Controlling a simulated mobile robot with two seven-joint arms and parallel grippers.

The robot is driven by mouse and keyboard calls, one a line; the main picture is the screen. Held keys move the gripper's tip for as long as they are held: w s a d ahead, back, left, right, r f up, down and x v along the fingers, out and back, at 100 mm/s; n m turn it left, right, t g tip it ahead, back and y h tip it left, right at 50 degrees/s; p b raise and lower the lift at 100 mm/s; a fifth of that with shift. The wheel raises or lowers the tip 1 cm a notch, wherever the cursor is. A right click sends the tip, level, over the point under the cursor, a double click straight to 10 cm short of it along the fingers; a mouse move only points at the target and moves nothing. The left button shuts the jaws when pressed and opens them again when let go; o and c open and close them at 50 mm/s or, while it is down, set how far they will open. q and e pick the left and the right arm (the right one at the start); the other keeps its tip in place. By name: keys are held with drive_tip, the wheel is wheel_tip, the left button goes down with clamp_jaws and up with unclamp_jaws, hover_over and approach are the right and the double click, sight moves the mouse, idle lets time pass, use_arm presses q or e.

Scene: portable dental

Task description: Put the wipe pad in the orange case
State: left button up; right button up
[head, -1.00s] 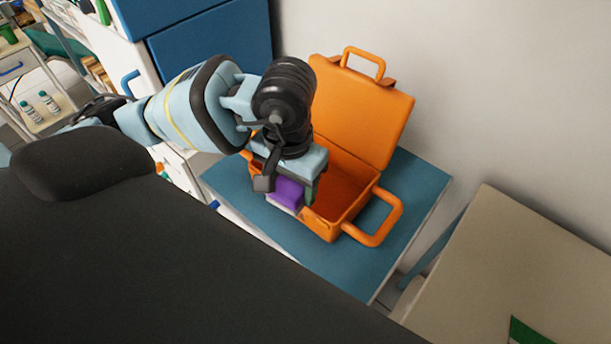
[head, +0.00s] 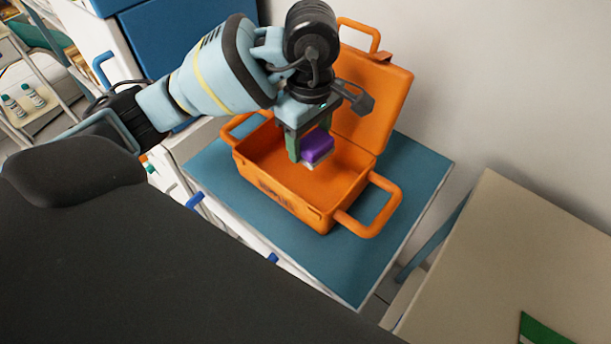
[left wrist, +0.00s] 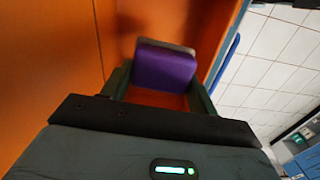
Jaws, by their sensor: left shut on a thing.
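The orange case (head: 290,203) stands open on a blue-topped cabinet, its lid (head: 372,100) tilted up at the back. My left gripper (head: 308,152) is shut on the wipe pad (head: 317,147), a purple block with a pale grey side. It holds the pad over the open case; the gap to the case floor cannot be told exactly. In the left wrist view the pad (left wrist: 165,68) sits between the green fingers, with orange case surfaces around it. My right gripper is not in view.
The blue cabinet top (head: 350,277) has free room in front of the case. A case handle (head: 377,212) sticks out to the right. A white wall stands behind, and a beige table (head: 510,260) is at the right.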

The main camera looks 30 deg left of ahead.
sight(310, 180)
use_arm(q)
drive_tip(key=shift+w+n, duration=0.25)
drive_tip(key=shift+n, duration=0.25)
drive_tip(key=shift+f, duration=5)
drive_tip(key=shift+f, duration=0.2)
drive_tip(key=o, duration=1)
drive_tip(key=shift+c, duration=0.2)
drive_tip(key=shift+r, duration=0.1)
wheel_tip(310, 180, up, 12)
drive_tip(key=shift+r+p, duration=0.1)
drive_tip(key=shift+p, duration=0.2)
